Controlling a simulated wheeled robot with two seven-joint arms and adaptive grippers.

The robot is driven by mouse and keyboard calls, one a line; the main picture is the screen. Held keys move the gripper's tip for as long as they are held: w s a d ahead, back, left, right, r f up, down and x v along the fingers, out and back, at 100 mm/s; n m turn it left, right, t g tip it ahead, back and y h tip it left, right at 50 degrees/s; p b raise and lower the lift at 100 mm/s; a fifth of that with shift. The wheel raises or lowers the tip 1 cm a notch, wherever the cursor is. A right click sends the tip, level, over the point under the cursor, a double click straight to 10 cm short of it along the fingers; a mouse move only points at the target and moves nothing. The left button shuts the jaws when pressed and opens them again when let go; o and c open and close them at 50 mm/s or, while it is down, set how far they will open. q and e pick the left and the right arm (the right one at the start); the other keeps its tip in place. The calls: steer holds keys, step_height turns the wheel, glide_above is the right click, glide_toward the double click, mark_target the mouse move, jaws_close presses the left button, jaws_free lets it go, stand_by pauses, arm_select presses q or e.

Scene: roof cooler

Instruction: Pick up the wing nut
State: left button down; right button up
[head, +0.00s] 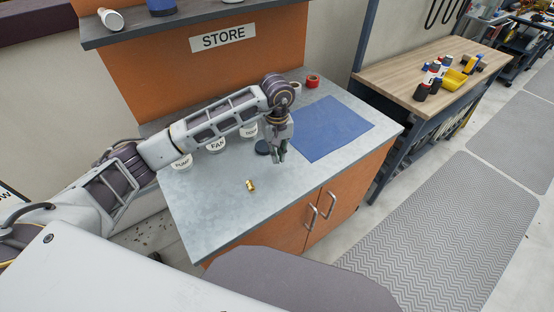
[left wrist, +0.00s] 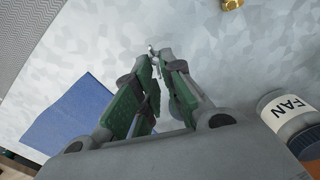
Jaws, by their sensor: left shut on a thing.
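My left gripper (head: 279,154) points down above the grey counter, left of the blue mat. In the left wrist view its green-padded fingers (left wrist: 154,68) are closed together at the tips on a small silvery piece, the wing nut (left wrist: 154,54). Only part of the wing nut shows between and beyond the fingertips. In the head view I cannot make it out against the fingers. I cannot tell its exact height above the counter. My right gripper is in neither view.
On the counter (head: 215,218) lie a blue mat (head: 333,129) and a brass fitting (head: 250,185). A jar marked FAN (head: 216,145) stands with other jars behind my arm. A dark round thing (head: 262,147) is beside the gripper. A red roll (head: 313,81) is at the back. The counter's front is clear.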

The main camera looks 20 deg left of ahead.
arm_select(q)
step_height(320, 180, up, 4)
steer(key=shift+f, duration=0.1)
steer(key=shift+r, duration=0.45)
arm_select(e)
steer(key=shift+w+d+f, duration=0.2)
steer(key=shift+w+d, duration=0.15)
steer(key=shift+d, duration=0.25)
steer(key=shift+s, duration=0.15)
